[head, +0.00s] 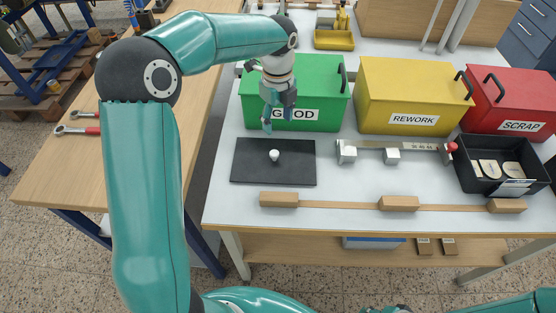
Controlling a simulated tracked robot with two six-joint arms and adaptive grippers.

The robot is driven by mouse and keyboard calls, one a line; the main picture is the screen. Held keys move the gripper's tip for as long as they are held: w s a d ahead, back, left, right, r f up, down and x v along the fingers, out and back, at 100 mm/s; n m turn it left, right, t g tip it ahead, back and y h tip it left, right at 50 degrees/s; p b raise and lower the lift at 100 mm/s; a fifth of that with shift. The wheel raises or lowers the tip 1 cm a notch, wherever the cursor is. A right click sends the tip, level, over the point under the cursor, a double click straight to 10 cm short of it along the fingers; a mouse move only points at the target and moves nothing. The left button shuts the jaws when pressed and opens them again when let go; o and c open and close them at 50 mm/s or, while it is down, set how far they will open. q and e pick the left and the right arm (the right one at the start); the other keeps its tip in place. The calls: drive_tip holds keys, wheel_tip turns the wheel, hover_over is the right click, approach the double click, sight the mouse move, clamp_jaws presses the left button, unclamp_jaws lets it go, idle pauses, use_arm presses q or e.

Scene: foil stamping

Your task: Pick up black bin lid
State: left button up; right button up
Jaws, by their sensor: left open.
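The black bin lid (250,173) lies flat on the light table in front of the green bin, with a small pale knob (274,156) in its middle. My left gripper (278,115) is open and empty, fingers pointing down. In the picture it is just above the knob and in front of the green GOOD bin, apart from the lid. A black open bin (514,187) with several pale pieces in it stands at the right end of the table. My right gripper is out of view.
The green GOOD bin (320,92), yellow REWORK bin (412,88) and red SCRAP bin (515,100) stand behind. A measuring bar with blocks (392,155) lies right of the lid. A wooden bar with blocks (398,204) lies along the front.

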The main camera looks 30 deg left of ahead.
use_arm(q)
approach(275, 152)
wheel_tip(275, 152, down, 5)
drive_tip(key=shift+s+a+f, duration=0.1)
drive_tip(key=shift+a, duration=0.05)
drive_tip(key=shift+f+p, duration=0.85)
drive_tip(key=shift+f, duration=1.8)
clamp_jaws()
